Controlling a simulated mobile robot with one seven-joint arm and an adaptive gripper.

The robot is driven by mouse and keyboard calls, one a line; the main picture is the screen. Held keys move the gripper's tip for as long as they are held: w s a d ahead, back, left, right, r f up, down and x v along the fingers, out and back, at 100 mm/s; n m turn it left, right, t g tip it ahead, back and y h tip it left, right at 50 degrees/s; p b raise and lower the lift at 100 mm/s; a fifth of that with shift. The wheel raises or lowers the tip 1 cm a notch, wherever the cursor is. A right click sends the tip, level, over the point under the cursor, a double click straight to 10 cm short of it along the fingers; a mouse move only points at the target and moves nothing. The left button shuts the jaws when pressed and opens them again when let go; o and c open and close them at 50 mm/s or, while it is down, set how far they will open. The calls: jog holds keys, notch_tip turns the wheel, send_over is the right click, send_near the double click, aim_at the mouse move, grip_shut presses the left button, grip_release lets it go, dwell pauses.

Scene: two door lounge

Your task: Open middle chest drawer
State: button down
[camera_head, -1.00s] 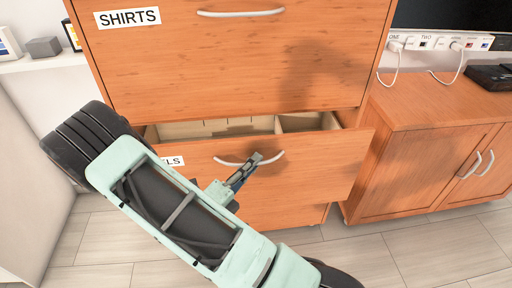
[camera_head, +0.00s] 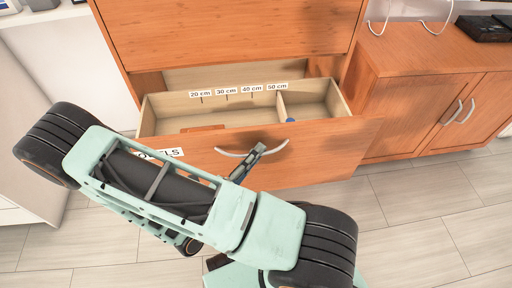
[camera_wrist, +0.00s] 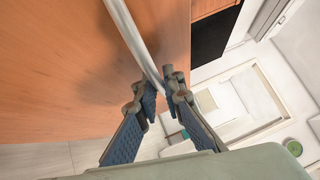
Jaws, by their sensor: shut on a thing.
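The chest drawer (camera_head: 300,147) has a wooden front with a curved metal handle and a label ending in "LS", partly covered by my arm. It stands pulled out, with its inside showing. My gripper (camera_head: 250,160) is at the right half of the handle (camera_head: 225,152). In the wrist view my gripper (camera_wrist: 162,100) is shut on the handle bar (camera_wrist: 140,40), which runs between its fingers. Inside the drawer are a divider, a brown flat piece (camera_head: 203,128) and a small blue thing (camera_head: 291,120).
A strip marked 20 to 50 cm (camera_head: 240,90) lies along the drawer's inside. A closed drawer front (camera_head: 230,30) is above. A wooden cabinet (camera_head: 420,95) stands to the right with a black box (camera_head: 485,28) on it. Tiled floor (camera_head: 420,200) in front is clear.

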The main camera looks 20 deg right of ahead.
dwell(0.3)
jog(key=c, duration=2)
grip_release()
jog(key=shift+c, duration=0.2)
jog(key=shift+a, duration=0.1)
jog(key=v, duration=1.2)
jog(key=shift+s+r, duration=0.1)
jog(key=shift+r, duration=0.05)
